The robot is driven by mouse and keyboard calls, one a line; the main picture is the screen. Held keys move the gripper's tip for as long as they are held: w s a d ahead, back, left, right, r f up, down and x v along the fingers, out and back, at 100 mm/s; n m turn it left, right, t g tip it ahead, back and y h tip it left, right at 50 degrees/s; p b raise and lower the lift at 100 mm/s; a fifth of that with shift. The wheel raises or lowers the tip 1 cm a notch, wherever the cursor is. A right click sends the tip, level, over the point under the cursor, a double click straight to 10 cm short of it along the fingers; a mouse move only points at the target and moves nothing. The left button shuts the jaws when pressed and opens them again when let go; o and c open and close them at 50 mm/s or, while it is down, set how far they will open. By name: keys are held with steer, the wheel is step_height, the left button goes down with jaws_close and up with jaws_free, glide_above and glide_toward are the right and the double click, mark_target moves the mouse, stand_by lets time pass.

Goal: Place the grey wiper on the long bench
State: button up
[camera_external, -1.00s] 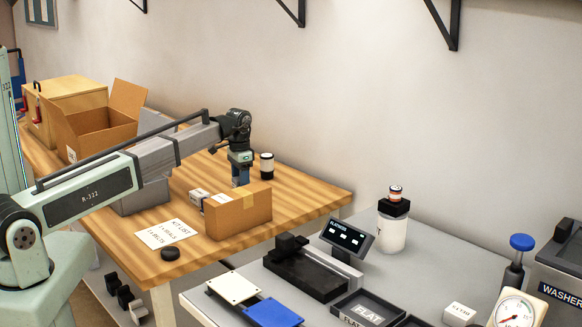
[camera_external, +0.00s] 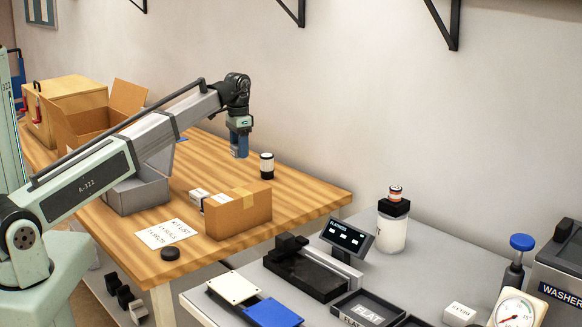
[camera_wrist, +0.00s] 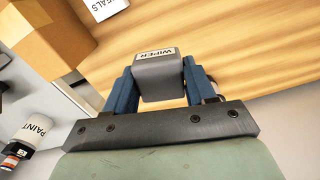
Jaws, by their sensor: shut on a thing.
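The grey wiper (camera_wrist: 162,82), a block with a white "WIPER" label, is between the blue fingers of my gripper (camera_wrist: 160,68). The gripper is shut on it, with a finger on each side. In the external view my gripper (camera_external: 238,146) points down above the far part of the wooden-topped bench (camera_external: 300,192). The wiper cannot be made out there. In the wrist view wood grain lies below it. A second, grey-topped bench (camera_external: 225,307) stands at the front right. No label shows which is the long bench.
On the wooden bench are a closed carton (camera_external: 238,213), a white-and-black cylinder (camera_external: 266,166), a grey open box (camera_external: 137,193), a kit list sheet (camera_external: 166,233) and a black disc (camera_external: 170,253). A paint jar (camera_external: 392,232) stands on the grey bench. Wood right of the cylinder is clear.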

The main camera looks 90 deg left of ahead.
steer(key=r, duration=0.8)
steer(key=shift+w+d, duration=0.1)
steer(key=shift+w, duration=0.25)
steer(key=w+d+m, duration=0.2)
steer(key=w+d, duration=0.2)
steer(key=w, duration=0.4)
steer(key=w+d+m, duration=0.2)
steer(key=w+d, duration=0.3)
steer(key=w, duration=0.3)
steer(key=m, duration=1.2)
glide_above(415, 302)
step_height(415, 302, down, 10)
steer(key=shift+a+f, duration=0.1)
steer(key=shift+f, duration=5.55)
steer(key=shift+f, duration=0.15)
